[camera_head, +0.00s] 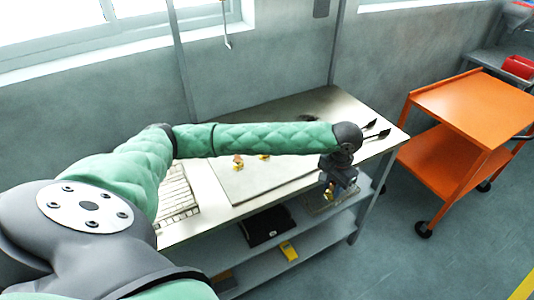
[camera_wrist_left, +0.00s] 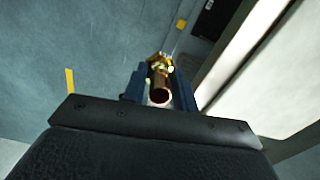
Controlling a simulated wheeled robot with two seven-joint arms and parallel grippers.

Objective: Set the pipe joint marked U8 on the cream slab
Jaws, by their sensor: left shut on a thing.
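My left gripper (camera_head: 332,190) points down by the front edge of the table, to the right of the cream slab. It is shut on a pipe joint (camera_head: 328,194). In the left wrist view, the blue fingers of my left gripper (camera_wrist_left: 160,82) hold this copper and brass pipe joint (camera_wrist_left: 160,88) between them. No marking on it is legible. The cream slab (camera_head: 245,188) lies flat on the table. Two small brass-coloured pieces, one on the left (camera_head: 238,161) and one on the right (camera_head: 264,157), show near its back, partly hidden by my arm. My right gripper is out of view.
A white gridded mesh (camera_head: 178,198) lies left of the slab. Black-handled tools (camera_head: 376,127) lie at the table's right end. A lower shelf holds a black item (camera_head: 265,228) and a yellow one (camera_head: 288,251). An orange cart (camera_head: 470,105) stands to the right.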

